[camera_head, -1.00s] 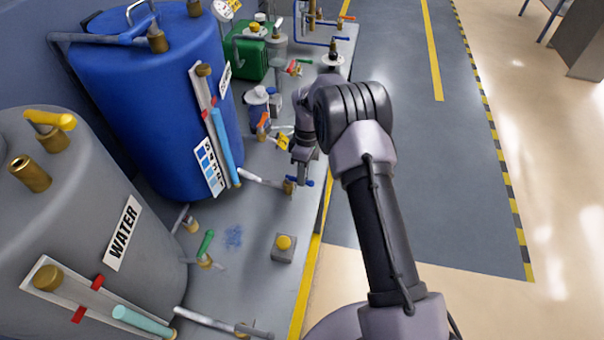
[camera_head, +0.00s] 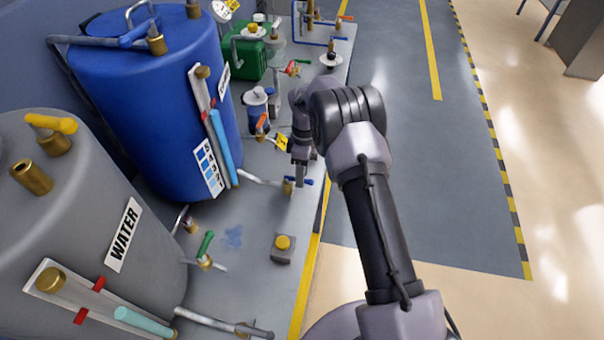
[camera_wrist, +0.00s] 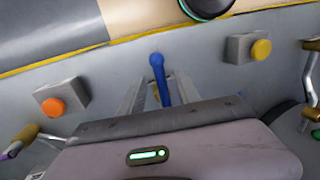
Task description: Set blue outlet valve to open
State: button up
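The blue outlet valve handle (camera_head: 306,181) sits on a brass fitting at the end of the pipe from the blue tank (camera_head: 150,110), near the bench's front edge. In the wrist view the blue handle (camera_wrist: 158,72) shows between my two fingers, its rounded end pointing up the picture. My gripper (camera_head: 299,180) is over the valve in the head view. In the wrist view my gripper (camera_wrist: 157,94) is open, with a finger on each side of the handle. I cannot tell whether either finger touches it. The valve's lower body is hidden behind my gripper's housing.
A yellow button box (camera_head: 283,248) stands on the bench nearer the grey water tank (camera_head: 70,190). A green-handled valve (camera_head: 205,246) is beside it. An orange button box (camera_wrist: 62,98) lies left in the wrist view. The bench edge has a yellow stripe (camera_head: 306,285).

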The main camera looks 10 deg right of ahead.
jog(key=w+d+r+p, duration=0.1)
jog(key=w+r+p, duration=0.2)
jog(key=r, duration=1.4)
jog(key=shift+d+p, duration=0.15)
jog(key=shift+p, duration=0.5)
jog(key=s+r+m+t+b, duration=0.4)
jog(key=s+r+m+b, duration=0.45)
jog(key=s+r, duration=0.55)
jog(key=s+f+m+t+b, duration=0.2)
jog(key=s+f+m, duration=0.2)
jog(key=s, duration=0.6)
jog(key=s+a+f+m+t+y+b, duration=0.1)
jog(key=s+f+m+b, duration=0.2)
jog(key=s, duration=0.8)
jog(key=f+m, duration=0.1)
jog(key=m, duration=0.1)
jog(key=shift+s+m+t, duration=0.25)
jog(key=shift+m+t, duration=0.1)
jog(key=shift+t, duration=0.05)
